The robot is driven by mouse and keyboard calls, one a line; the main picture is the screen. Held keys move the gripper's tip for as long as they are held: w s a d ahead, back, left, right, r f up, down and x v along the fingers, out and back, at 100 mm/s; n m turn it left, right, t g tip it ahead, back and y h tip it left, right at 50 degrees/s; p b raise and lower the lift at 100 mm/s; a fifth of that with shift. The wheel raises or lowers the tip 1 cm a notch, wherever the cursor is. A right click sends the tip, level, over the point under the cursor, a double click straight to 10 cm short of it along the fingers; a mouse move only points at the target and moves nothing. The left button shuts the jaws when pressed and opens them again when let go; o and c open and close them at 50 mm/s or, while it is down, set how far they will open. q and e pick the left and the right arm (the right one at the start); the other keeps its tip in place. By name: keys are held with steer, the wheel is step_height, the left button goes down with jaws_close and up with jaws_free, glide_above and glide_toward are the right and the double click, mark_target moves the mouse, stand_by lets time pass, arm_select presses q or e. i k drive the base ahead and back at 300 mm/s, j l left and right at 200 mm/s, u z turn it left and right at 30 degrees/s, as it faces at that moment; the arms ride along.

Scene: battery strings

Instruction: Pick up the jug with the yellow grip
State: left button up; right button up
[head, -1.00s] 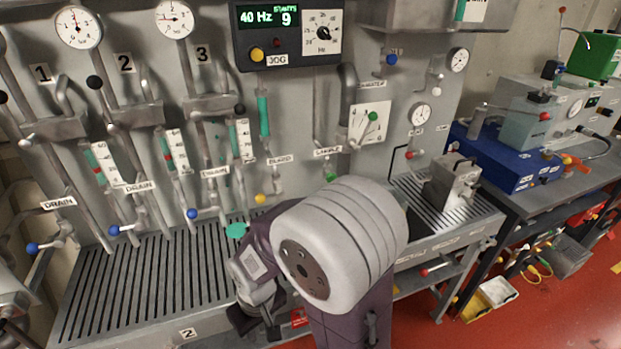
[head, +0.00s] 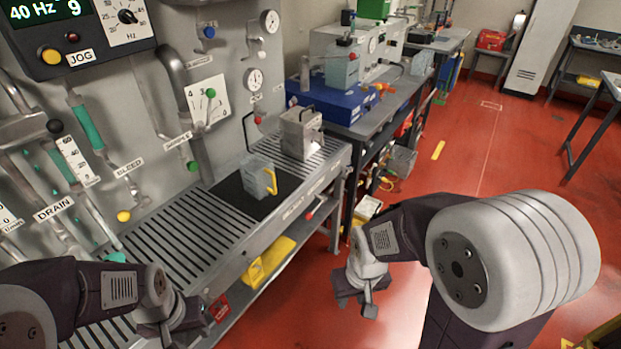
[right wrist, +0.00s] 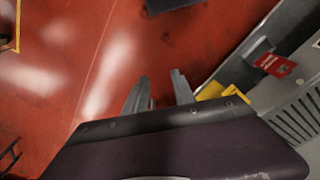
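The jug (head: 257,177) is a small greyish, see-through vessel with a yellow grip (head: 271,182) on its right side. It stands upright on a black mat (head: 228,190) on the slotted bench. My left gripper (head: 178,335) is low in the head view, in front of the bench and well short of the jug; its finger opening is unclear. My right gripper (head: 358,300) hangs over the red floor, right of the bench and apart from the jug. In the right wrist view its two fingers (right wrist: 158,80) are spread with nothing between them.
A grey metal box with a handle (head: 300,133) stands just behind the jug. The panel with pipes and levers (head: 170,95) rises behind the bench. A yellow object (head: 268,262) lies on the lower shelf. Open red floor (head: 460,150) lies to the right.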

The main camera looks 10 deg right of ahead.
mark_target(258, 177)
steer(key=i+l+u, duration=0.15)
steer(key=u, duration=0.25)
steer(key=i+l+u, duration=0.1)
steer(key=u, duration=0.25)
steer(key=i+l+u, duration=0.1)
steer(key=l+u, duration=0.3)
steer(key=i+l+u, duration=0.1)
steer(key=i, duration=0.2)
steer(key=l, duration=0.05)
